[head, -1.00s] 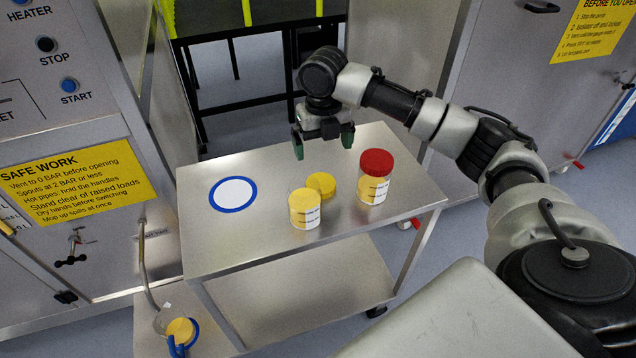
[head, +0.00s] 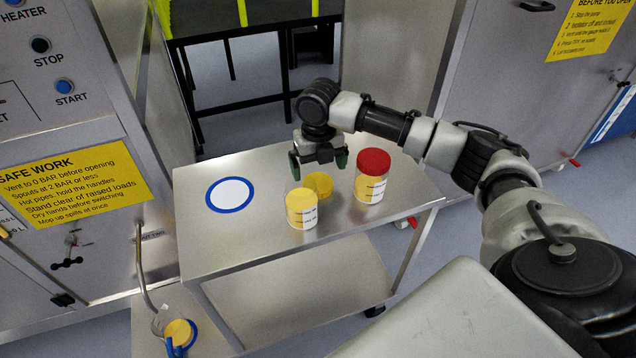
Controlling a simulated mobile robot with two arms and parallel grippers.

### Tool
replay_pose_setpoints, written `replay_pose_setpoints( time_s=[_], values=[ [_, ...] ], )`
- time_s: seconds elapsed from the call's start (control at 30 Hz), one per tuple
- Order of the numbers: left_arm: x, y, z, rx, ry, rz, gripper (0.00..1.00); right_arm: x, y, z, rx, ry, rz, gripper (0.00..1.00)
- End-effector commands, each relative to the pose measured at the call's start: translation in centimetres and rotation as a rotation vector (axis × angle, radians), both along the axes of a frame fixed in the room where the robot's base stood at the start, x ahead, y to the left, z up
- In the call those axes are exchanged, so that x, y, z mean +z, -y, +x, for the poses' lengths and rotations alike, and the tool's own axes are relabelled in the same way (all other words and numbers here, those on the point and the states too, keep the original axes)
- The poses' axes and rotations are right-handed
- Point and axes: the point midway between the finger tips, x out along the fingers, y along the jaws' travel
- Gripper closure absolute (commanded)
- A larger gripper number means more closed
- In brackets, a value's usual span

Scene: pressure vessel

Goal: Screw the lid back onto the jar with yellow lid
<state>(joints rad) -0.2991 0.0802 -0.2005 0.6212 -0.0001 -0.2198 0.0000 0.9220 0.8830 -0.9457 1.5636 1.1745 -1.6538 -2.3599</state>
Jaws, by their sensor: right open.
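The open jar (head: 302,213) stands upright on the steel cart, with yellow contents and a white label. The yellow lid (head: 319,183) lies on the cart top just behind it and to its right, apart from the jar's mouth. My right gripper (head: 319,166) is open and empty, pointing down above the yellow lid, its dark green fingertips spread to either side. Whether the fingers reach down beside the lid cannot be told. My left gripper is not in view.
A jar with a red lid (head: 371,176) stands close on the right. A white disc with a blue rim (head: 230,194) lies on the left of the cart top (head: 225,245). The front of the cart top is clear. A yellow-topped item (head: 179,333) sits low at the left.

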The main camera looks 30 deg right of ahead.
Motion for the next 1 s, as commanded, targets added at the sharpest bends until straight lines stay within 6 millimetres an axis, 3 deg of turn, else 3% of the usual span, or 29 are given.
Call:
replay_pose_setpoints(
  time_s=[0.3, 0.7, 1.0],
  values=[
    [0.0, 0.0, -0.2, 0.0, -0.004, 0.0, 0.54, -4.3, -0.2, 0.2, 0.0, -0.002, -0.001, 0.0],
    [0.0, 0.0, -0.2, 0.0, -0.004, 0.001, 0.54, -4.6, -0.2, 0.2, 0.001, -0.001, -0.002, 0.02],
    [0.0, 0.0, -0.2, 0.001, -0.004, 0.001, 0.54, -4.6, -0.2, 0.2, 0.001, -0.001, -0.002, 0.48]
  ],
)
